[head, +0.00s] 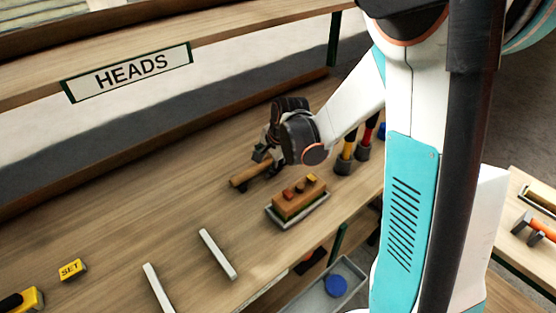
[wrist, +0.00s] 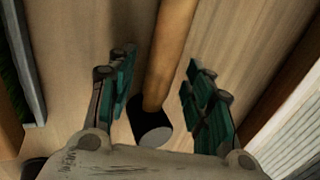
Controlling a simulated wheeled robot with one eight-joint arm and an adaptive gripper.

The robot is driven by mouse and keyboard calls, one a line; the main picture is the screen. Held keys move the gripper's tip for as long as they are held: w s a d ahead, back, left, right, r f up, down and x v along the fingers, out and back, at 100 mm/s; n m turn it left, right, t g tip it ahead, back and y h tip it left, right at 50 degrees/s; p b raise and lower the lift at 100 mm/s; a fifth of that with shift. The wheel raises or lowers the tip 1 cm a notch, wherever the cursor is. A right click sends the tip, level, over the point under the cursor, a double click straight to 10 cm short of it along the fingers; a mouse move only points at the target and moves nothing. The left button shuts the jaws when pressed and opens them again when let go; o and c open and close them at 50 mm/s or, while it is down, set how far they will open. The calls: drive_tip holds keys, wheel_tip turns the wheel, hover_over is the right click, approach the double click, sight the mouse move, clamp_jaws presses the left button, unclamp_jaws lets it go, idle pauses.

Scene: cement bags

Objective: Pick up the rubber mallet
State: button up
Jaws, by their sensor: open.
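The rubber mallet (head: 243,178) lies on the wooden bench top, its light wooden handle pointing to the lower left in the head view. In the wrist view the mallet (wrist: 172,50) runs from the top edge down between my fingers to a dark round piece with a grey face. My gripper (head: 262,154) is over the mallet, with one finger on each side of it in the wrist view (wrist: 157,85). The fingers are apart with visible gaps to the wood. My wrist hides part of the mallet in the head view.
A grey tray (head: 300,210) with a wooden block stands close by on the near side. Dark cups (head: 344,165) with colored handles stand to the right. Two pale bars (head: 217,254) and a yellow SET block (head: 71,269) lie nearer. A shelf with a HEADS sign (head: 130,72) runs behind.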

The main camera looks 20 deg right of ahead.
clamp_jaws()
drive_tip(key=shift+r, duration=0.1)
